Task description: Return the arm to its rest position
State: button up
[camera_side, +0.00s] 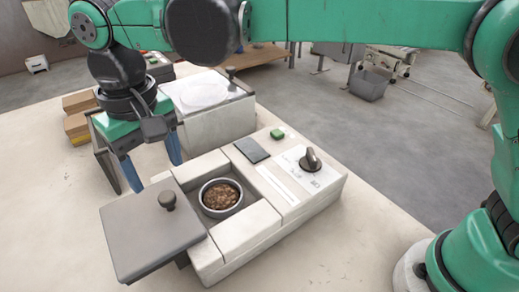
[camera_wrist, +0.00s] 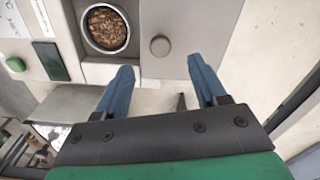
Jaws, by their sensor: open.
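My gripper (camera_side: 154,174) is open and empty, with its blue fingers pointing down above the table, behind the grey lid in the side view. In the wrist view my gripper (camera_wrist: 160,70) has its fingers spread apart with nothing between the tips. The white bagger machine (camera_side: 262,205) has an open well. A round metal cup (camera_side: 238,206) of brown pellets (camera_side: 220,197) sits in the well; the cup also shows in the wrist view (camera_wrist: 84,28). The grey lid (camera_side: 150,235) with a dark knob (camera_side: 167,200) is off to the left side of the well, leaving it uncovered.
The machine top carries a dark dial (camera_side: 310,159), a green button (camera_side: 277,134) and a dark screen (camera_side: 252,150). A second white box (camera_side: 215,110) stands behind it. Brown boxes (camera_side: 79,103) lie at the back left. The table (camera_side: 50,230) is clear at the front left.

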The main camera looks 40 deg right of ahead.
jog(key=shift+r, duration=0.35)
jog(key=shift+d, duration=0.1)
jog(key=d+r+m+t+y, duration=0.1)
jog(key=d+r+t, duration=0.15)
jog(key=d, duration=1.05)
jog(key=s+d+f+t, duration=0.1)
jog(key=s+d, duration=0.1)
jog(key=d, duration=0.2)
jog(key=s+d+f+m+t, duration=0.1)
jog(key=s+d+f+t, duration=0.1)
jog(key=d, duration=0.3)
jog(key=s+d+f+m+t, duration=0.1)
jog(key=d, duration=0.3)
jog(key=shift+s+d+f+h, duration=0.15)
jog(key=shift+s+f+h, duration=0.25)
jog(key=shift+s+d+f+t, duration=0.25)
jog(key=shift+d+f+t, duration=0.05)
jog(key=shift+d+t, duration=0.1)
